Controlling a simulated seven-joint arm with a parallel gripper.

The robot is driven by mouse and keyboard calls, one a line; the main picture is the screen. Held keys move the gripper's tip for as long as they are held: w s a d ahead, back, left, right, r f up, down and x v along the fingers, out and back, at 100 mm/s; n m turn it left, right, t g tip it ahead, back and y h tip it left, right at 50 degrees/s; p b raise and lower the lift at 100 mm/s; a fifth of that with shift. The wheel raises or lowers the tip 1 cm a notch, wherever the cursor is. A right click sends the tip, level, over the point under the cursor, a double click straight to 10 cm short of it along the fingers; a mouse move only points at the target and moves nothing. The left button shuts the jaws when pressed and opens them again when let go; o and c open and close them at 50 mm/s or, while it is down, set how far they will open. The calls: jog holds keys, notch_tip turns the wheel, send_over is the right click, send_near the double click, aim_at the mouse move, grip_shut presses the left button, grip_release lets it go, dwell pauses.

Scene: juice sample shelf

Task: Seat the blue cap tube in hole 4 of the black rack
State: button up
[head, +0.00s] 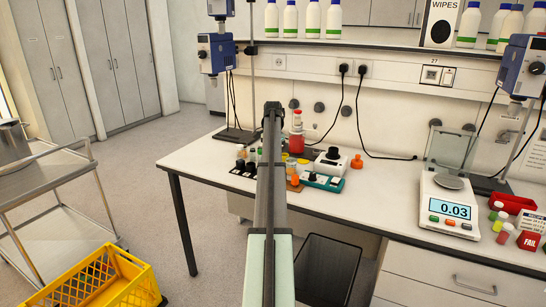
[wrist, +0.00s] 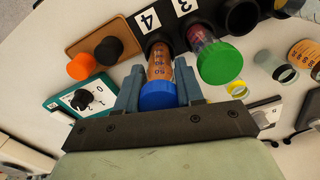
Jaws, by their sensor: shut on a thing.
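In the wrist view my gripper (wrist: 160,78) is shut on the blue cap tube (wrist: 159,62), with one finger on each side. The blue cap (wrist: 158,97) faces the camera; the clear tube holds orange-brown contents and has a printed label. The tube's far end is at the hole beside the number 4 of the black rack (wrist: 174,14); I cannot tell how far it is inside. A green cap tube (wrist: 220,62) stands in the hole beside the number 3. In the head view my arm hides the gripper and the held tube; part of the black rack (head: 243,168) shows.
In the wrist view a brown block (wrist: 88,40) with black and orange caps and a teal-edged device (wrist: 83,101) lie left of the tube.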

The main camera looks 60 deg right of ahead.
jog(key=shift+f, duration=0.8)
dwell(0.4)
jog(key=o, duration=1.2)
jog(key=shift+o, duration=0.2)
notch_tip(320, 180, up, 14)
jog(key=shift+f, duration=0.1)
